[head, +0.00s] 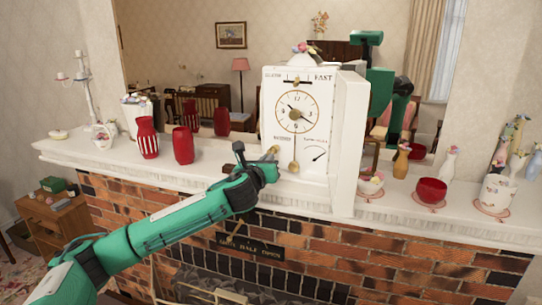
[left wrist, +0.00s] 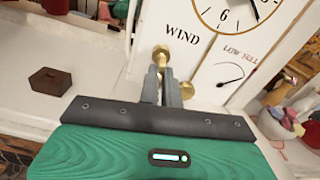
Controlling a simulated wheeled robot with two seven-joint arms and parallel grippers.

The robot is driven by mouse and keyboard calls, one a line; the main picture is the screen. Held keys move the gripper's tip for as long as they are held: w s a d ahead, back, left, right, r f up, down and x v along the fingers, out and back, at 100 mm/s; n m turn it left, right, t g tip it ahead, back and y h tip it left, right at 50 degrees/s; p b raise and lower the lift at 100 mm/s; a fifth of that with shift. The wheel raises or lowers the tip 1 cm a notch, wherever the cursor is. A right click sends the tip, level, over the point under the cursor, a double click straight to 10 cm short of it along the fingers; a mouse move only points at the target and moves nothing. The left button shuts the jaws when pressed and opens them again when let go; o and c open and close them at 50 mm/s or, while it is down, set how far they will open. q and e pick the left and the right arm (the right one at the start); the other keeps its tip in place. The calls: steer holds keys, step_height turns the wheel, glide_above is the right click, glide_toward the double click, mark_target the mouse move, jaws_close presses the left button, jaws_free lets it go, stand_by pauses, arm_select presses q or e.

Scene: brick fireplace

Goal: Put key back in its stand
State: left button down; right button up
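A brass key (left wrist: 160,54) is at the front of the white clock (head: 346,130), just below the printed word WIND. My left gripper (left wrist: 162,82) is closed around the key's shaft, with the round brass end showing beyond the fingertips. In the head view my left gripper (head: 262,160) is in front of the clock's lower left, with brass (head: 275,150) beside it. I cannot tell whether the key touches the clock. A small dark wooden block (left wrist: 50,81), likely the key's stand, sits on the mantel left of the gripper. My right gripper is not in view.
Red vases (head: 183,145) stand left on the white mantel (head: 85,147). A red bowl (head: 432,191) and flower pots stand right of the clock. The brass pendulum bob (head: 294,168) hangs close to the gripper. The mantel around the block is clear.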

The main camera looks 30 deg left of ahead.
arm_select(q)
steer(key=shift+p+v, duration=0.3)
steer(key=shift+v, duration=0.55)
steer(key=shift+s, duration=0.25)
steer(key=shift+s, duration=0.35)
steer(key=shift+s+d+p, duration=0.2)
steer(key=shift+s+p, duration=0.2)
steer(key=shift+s, duration=0.05)
stand_by(0.4)
